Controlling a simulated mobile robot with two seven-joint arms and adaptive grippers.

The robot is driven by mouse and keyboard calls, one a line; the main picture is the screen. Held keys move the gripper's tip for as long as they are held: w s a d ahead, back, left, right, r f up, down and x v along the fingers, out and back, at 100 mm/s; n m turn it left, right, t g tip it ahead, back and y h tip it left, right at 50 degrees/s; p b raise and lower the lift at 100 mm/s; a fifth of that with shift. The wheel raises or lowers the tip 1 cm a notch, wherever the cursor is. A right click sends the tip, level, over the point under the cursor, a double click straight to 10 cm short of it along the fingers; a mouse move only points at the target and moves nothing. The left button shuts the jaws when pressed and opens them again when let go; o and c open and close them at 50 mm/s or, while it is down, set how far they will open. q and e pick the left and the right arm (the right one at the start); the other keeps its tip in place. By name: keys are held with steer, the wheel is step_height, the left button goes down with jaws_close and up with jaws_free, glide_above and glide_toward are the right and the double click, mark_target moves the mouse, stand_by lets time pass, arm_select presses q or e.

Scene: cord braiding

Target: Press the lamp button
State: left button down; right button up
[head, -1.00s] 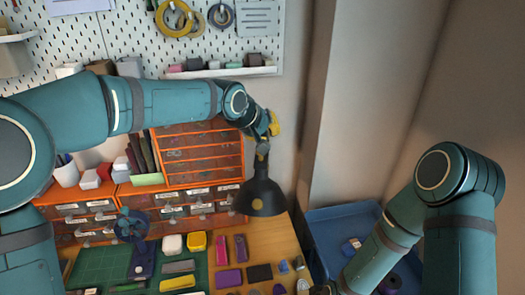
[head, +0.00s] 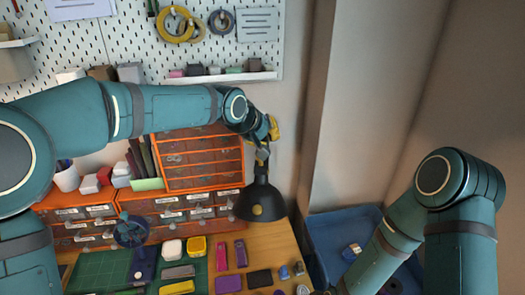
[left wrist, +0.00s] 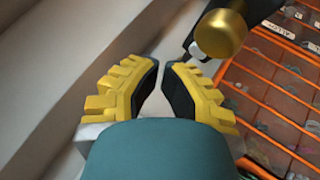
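A black desk lamp (head: 262,192) with a cone shade stands behind the desk's right end, below my left gripper. A round gold spot (head: 257,210) shows on its shade. My left gripper (head: 273,128), with yellow fingers, is at the upper end of the lamp. In the left wrist view its fingertips (left wrist: 163,64) nearly meet, with nothing between them. A brass cylinder (left wrist: 222,33) on a black part is just beyond and right of the tips, apart from them in the picture. I cannot tell if it is the lamp button. My right gripper is out of view.
Orange drawer units (head: 200,160) stand directly left of the lamp. A pegboard (head: 130,40) with a shelf is above. The desk (head: 236,278) holds a green mat (head: 98,268) and several small items. A blue bin (head: 325,228) is at the right, near my right arm.

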arm_select(q)
steer(key=shift+f, duration=0.15)
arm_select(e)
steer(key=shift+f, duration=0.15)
arm_select(q)
steer(key=shift+f+b, duration=0.3)
steer(key=shift+b, duration=0.15)
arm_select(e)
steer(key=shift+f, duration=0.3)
arm_select(q)
steer(key=shift+f+b, duration=0.35)
steer(key=shift+f, duration=0.05)
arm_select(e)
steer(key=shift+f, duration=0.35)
arm_select(q)
steer(key=shift+r, duration=0.1)
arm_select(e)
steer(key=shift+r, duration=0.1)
arm_select(q)
steer(key=shift+r+p, duration=0.6)
steer(key=shift+r, duration=0.15)
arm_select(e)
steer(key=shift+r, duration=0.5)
arm_select(q)
steer(key=shift+r, duration=0.1)
steer(key=shift+r+p, duration=1.7)
steer(key=shift+r, duration=0.7)
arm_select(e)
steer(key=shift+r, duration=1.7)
